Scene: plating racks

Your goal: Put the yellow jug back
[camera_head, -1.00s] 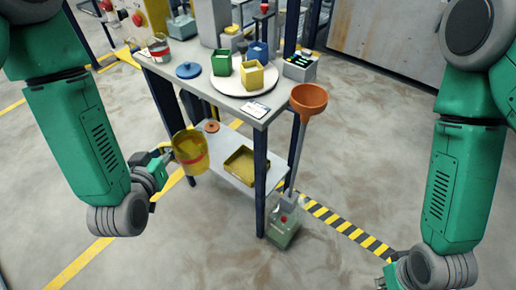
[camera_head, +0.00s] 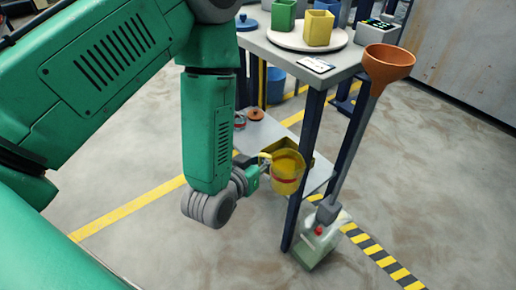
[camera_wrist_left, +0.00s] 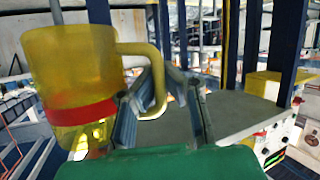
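The yellow jug (camera_head: 287,172) has a red band and a handle, and it appears tilted in the head view. It shows large at the left of the left wrist view (camera_wrist_left: 75,75). My left gripper (camera_head: 264,166) is on its handle side. In the wrist view its fingers (camera_wrist_left: 163,80) close around the handle. The jug overlaps the yellow tray (camera_head: 310,164) on the lower shelf (camera_head: 262,131); I cannot tell whether it touches the tray. My right gripper is out of view.
A blue table leg (camera_head: 306,160) stands right beside the jug. The tabletop (camera_head: 280,52) holds a green and a yellow container. An orange-brown lid (camera_head: 256,115) lies on the shelf.

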